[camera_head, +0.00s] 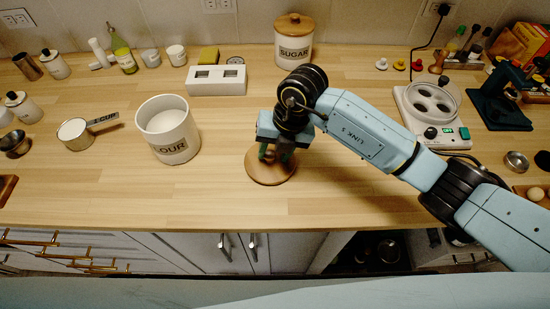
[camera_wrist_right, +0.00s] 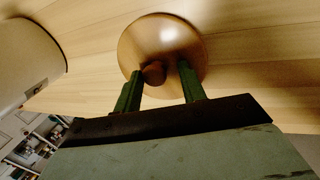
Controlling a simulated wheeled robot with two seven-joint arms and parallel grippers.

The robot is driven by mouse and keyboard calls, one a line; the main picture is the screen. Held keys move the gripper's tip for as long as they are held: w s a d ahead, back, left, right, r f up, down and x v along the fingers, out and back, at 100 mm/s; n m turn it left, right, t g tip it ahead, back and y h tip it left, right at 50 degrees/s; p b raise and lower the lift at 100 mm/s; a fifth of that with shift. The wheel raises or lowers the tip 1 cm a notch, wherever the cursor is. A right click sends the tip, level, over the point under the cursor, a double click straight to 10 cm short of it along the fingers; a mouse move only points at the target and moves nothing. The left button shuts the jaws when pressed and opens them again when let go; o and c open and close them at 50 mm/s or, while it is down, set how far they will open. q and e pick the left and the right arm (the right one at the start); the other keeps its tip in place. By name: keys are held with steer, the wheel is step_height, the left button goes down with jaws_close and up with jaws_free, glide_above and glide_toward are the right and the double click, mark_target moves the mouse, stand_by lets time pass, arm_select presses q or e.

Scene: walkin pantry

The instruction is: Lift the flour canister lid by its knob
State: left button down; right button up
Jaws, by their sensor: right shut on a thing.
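The flour canister (camera_head: 168,133) is a white cylinder marked FLOUR, standing open on the counter with white flour showing inside. Its side also shows at the left of the right wrist view (camera_wrist_right: 25,60). The round wooden lid (camera_head: 258,173) is off the canister, to its right, at or just above the counter; I cannot tell if it touches. My right gripper (camera_head: 275,156) points down over the lid, shut on its knob. In the right wrist view the lid (camera_wrist_right: 165,38) lies beyond the green fingers, with the brown knob (camera_wrist_right: 153,74) between them. My left gripper is not in view.
A sugar canister (camera_head: 294,45) with its lid on stands at the back. A white block (camera_head: 217,80) is behind the flour canister. A measuring cup (camera_head: 75,134) lies left. A white appliance (camera_head: 432,115) stands right. The counter around the lid is clear.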

mark_target(269, 155)
steer(key=shift+s+a+f, duration=0.15)
steer(key=shift+s+f, duration=0.15)
steer(key=shift+f, duration=0.15)
steer(key=shift+c, duration=0.2)
steer(key=shift+r, duration=0.15)
jaws_close()
steer(key=shift+w+r+p, duration=0.15)
steer(key=shift+r+p, duration=0.7)
steer(key=shift+r, duration=0.2)
steer(key=shift+w+r+p, duration=0.1)
steer(key=shift+r+p, duration=0.75)
steer(key=shift+r, duration=0.15)
